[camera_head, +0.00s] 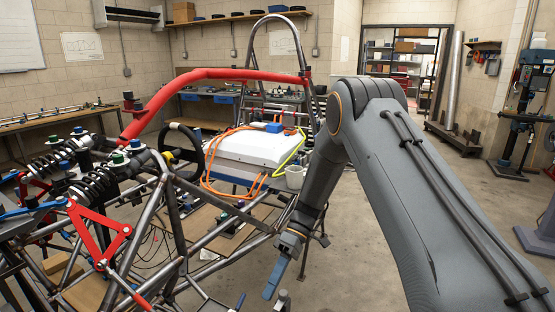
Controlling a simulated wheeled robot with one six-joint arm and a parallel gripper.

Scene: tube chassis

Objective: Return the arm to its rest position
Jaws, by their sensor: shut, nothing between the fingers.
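My arm is bent at its elbow in the middle right of the head view, with the forearm hanging down in front of the tube chassis. My gripper (270,290) is at the lower end of it, pointing down and to the left. Its blue-grey fingers are together and hold nothing. It is close to the right side of the tube chassis (182,228) in the picture; I cannot tell the exact gap.
The chassis carries a red padded bar (235,74), a steering wheel (182,150), and a white box (245,145) with orange cables. A workbench (60,118) stands at the left wall and a drill press (528,110) at the right. Floor at the right is open.

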